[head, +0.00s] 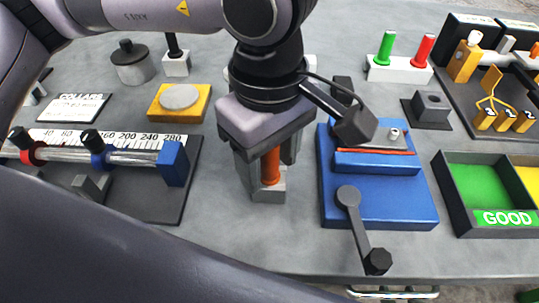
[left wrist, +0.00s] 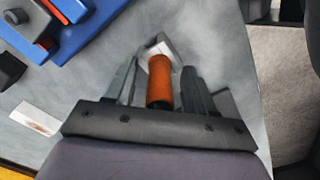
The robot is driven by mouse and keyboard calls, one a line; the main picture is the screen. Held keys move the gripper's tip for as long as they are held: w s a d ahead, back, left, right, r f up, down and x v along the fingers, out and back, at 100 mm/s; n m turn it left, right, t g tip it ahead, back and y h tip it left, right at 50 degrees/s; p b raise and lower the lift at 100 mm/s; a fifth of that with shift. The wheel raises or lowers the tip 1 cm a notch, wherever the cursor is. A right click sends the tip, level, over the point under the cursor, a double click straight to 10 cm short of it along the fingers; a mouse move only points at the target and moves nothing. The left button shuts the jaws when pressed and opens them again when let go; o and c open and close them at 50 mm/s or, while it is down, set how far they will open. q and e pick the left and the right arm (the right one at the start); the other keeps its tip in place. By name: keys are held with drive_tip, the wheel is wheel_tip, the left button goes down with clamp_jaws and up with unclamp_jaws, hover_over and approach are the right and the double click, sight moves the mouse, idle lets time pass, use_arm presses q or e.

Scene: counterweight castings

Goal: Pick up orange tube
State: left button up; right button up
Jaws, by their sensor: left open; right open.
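The orange tube (head: 271,166) stands upright in a small grey holder block (head: 268,194) near the middle of the table. My left gripper (head: 267,172) is above the block, open, with one finger on each side of the tube. In the left wrist view the orange tube (left wrist: 160,82) lies between the two fingers (left wrist: 158,85), with a gap on each side. The tube's upper end is hidden under the gripper body in the head view. My right gripper is not in view.
A blue fixture (head: 378,205) with a black lever stands close on the right. A ruler stand (head: 115,195) with a rod is on the left. A yellow block (head: 180,117) with a grey disc is behind it. A sorting tray (head: 452,203) marked GOOD is at far right.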

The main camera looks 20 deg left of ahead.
use_arm(q)
clamp_jaws()
drive_tip(key=shift+r, duration=0.1)
